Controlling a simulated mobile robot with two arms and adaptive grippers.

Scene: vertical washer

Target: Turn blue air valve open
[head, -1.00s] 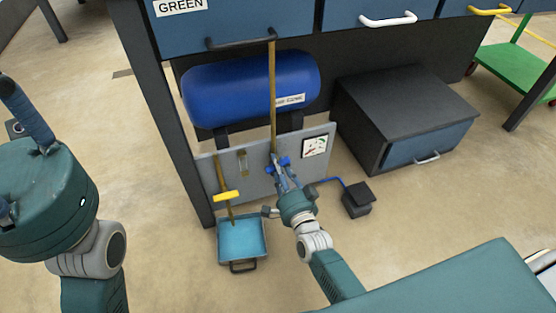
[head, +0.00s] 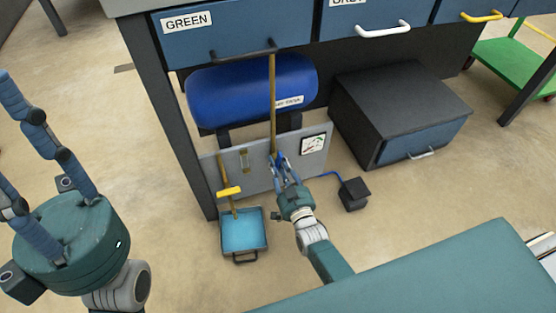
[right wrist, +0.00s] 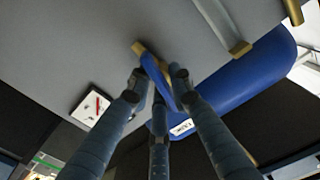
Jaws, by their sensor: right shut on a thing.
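The blue valve handle (right wrist: 158,82) sits on a brass fitting on the grey panel (head: 205,170). My right gripper (head: 279,160) is shut on the blue handle; the right wrist view shows its fingers (right wrist: 158,85) on both sides of it. In the head view the fingers largely hide the handle, at the foot of a vertical brass pipe (head: 272,100). The valve's exact angle is hard to tell. My left gripper (head: 25,145) is at the left of the head view, fingers spread and empty, away from the panel.
A blue tank (head: 250,92) lies behind the panel, under the drawers. A gauge (head: 312,145) is right of the valve. A yellow valve handle (head: 229,191) is at left, above a blue tray (head: 243,230). A black box (head: 352,194) with a blue hose stands right.

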